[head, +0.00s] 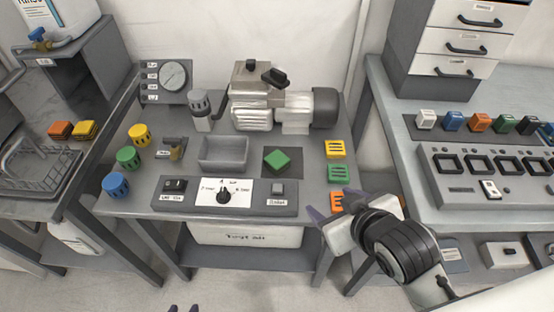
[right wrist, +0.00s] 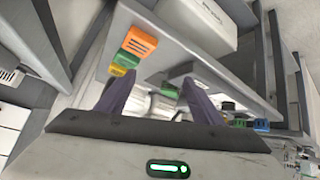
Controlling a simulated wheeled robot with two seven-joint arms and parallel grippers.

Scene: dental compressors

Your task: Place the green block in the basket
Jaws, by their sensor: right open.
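The green block (head: 277,160) lies on a dark square on the middle table, just right of a grey open tray (head: 224,165). A wire basket (head: 38,178) stands on the left table. My right gripper (head: 331,202) is open and empty, beside the table's front right corner, right of and nearer than the block. Its two purple fingers show in the right wrist view (right wrist: 160,98), with a small green thing (right wrist: 169,91) between them that I cannot identify for certain.
Slotted yellow (head: 335,149), green (head: 339,173) and orange (head: 337,201) pieces line the table's right edge. A compressor (head: 270,100) stands behind the block, a switch panel (head: 224,192) in front. Orange (head: 60,129) and yellow (head: 84,129) blocks lie behind the basket.

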